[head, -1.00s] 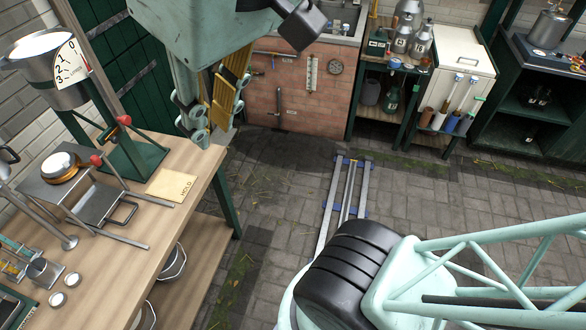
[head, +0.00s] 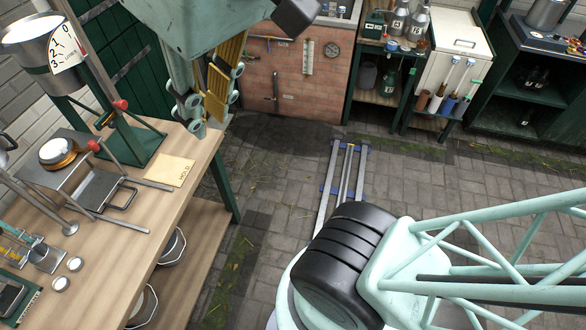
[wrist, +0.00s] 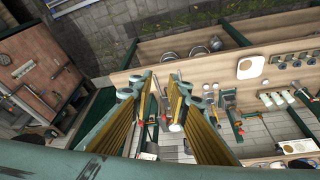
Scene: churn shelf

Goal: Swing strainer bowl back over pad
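A metal vessel (head: 28,55) with a white dial marked 1, 2, 3 hangs on a green stand at the left of the head view; I cannot tell if it is the strainer bowl. A tan square pad (head: 171,171) with lettering lies by the workbench's right edge. My gripper (head: 207,120) points down, above and to the right of the bench's far end in the picture. In the wrist view my gripper (wrist: 165,83) shows two yellow-lined fingers with an empty gap between them. It is apart from the pad and vessel.
The wooden workbench (head: 120,245) holds a small metal stand (head: 65,175) with a round brass-coloured piece, and small metal cups. Metal bowls (head: 172,247) sit on its lower shelf. Floor rails (head: 344,185) run through open paving. A brick sink unit and green shelves stand behind.

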